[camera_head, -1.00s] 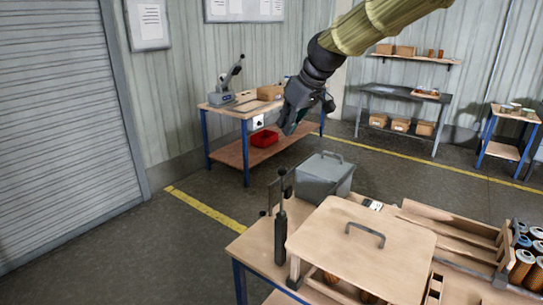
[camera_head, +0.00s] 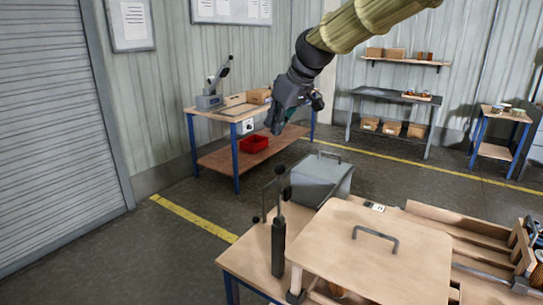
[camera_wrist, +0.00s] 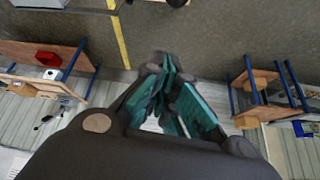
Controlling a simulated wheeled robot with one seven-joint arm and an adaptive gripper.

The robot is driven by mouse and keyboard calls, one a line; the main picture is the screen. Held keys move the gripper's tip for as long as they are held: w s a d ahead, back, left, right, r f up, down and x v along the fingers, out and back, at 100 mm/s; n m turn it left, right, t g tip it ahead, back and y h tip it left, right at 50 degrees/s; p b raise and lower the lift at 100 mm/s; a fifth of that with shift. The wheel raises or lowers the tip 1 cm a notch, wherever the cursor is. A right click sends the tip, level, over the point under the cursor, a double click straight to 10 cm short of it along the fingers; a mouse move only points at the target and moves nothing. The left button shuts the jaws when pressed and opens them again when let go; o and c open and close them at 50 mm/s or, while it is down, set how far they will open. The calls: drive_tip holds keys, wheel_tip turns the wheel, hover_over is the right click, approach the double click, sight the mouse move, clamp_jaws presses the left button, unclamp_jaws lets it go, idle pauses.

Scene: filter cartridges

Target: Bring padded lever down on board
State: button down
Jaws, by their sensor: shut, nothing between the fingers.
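A dark upright lever (camera_head: 279,240) with a thick grey-black sleeve and a black ball on top stands at the left edge of the near bench. A flat wooden board (camera_head: 368,258) with a grey bar handle (camera_head: 376,238) lies to its right, raised on supports. The lever is upright, apart from the board's top. My gripper (camera_head: 278,127) hangs in the air beyond and above the lever, away from the board. In the wrist view, its teal-padded fingers (camera_wrist: 174,103) are empty, with floor behind them. Neither the lever nor the board can be made out in that view.
A grey lidded box (camera_head: 320,180) stands behind the lever on the near bench (camera_head: 245,262). Wooden racks (camera_head: 465,238) lie right of the board. A far workbench (camera_head: 225,110) carries a grey press (camera_head: 211,100), with a red bin (camera_head: 254,144) below. Open floor lies between benches.

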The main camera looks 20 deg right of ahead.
wheel_tip(320, 180, down, 10)
drive_tip(key=p, duration=0.3)
drive_tip(key=shift+w+a+r, duration=0.2)
drive_tip(key=shift+w+a, duration=0.15)
drive_tip(key=shift+w, duration=0.1)
idle(0.3)
drive_tip(key=shift+s, duration=0.1)
